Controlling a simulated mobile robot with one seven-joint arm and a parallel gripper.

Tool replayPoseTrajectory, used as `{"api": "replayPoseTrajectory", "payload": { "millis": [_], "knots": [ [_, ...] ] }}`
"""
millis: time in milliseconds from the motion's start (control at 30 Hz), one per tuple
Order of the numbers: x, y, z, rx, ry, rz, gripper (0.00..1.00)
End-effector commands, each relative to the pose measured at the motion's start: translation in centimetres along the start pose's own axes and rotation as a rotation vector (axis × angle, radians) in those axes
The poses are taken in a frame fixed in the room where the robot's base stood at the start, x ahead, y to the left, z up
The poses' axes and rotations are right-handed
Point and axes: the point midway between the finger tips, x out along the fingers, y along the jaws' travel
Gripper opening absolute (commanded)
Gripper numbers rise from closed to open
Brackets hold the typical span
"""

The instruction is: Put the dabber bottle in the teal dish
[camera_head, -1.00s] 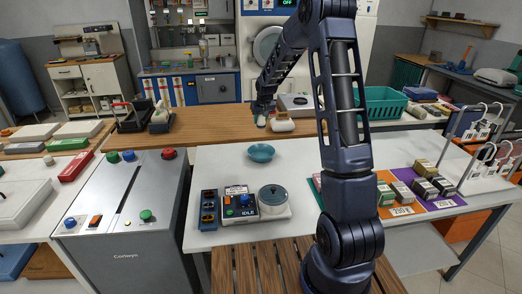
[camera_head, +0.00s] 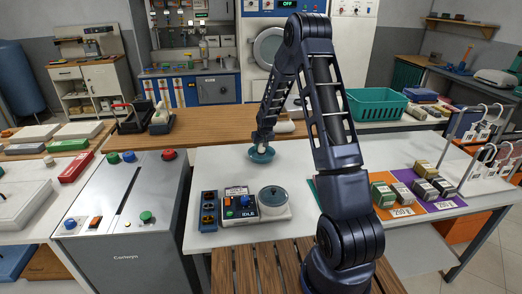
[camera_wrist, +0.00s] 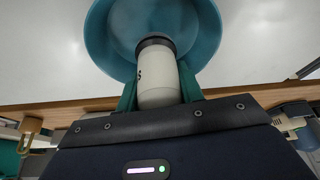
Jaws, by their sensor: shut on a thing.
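The teal dish (camera_head: 262,155) sits on the white table, toward its back edge. My gripper (camera_head: 262,143) is right above the dish in the head view. In the wrist view my gripper (camera_wrist: 158,95) is shut on the dabber bottle (camera_wrist: 157,75), a white bottle with a dark end. The bottle's dark end points into the dish (camera_wrist: 100,35), within its rim. I cannot tell whether the bottle touches the bottom of the dish. In the head view the bottle is mostly hidden by my gripper and the dish.
A small control box (camera_head: 240,204) and a round lidded pot (camera_head: 273,197) stand in front of the dish. Several small boxes lie on orange and purple mats (camera_head: 402,210) at the right. A teal basket (camera_head: 378,104) stands at the back. White table around the dish is clear.

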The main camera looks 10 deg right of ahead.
Motion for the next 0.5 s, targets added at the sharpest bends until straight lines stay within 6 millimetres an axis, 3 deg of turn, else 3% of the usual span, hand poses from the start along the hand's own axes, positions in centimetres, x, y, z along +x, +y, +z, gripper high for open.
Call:
{"api": "replayPoseTrajectory", "payload": {
  "millis": [133, 467, 500],
  "knots": [
    [1.7, 0.0, 0.7, -0.001, -0.001, 0.0, 0.08],
    [1.9, 0.0, 0.8, 0.0, 0.001, 0.0, 0.08],
    [2.0, 0.0, 0.8, 0.0, 0.001, 0.0, 0.39]
  ]
}}
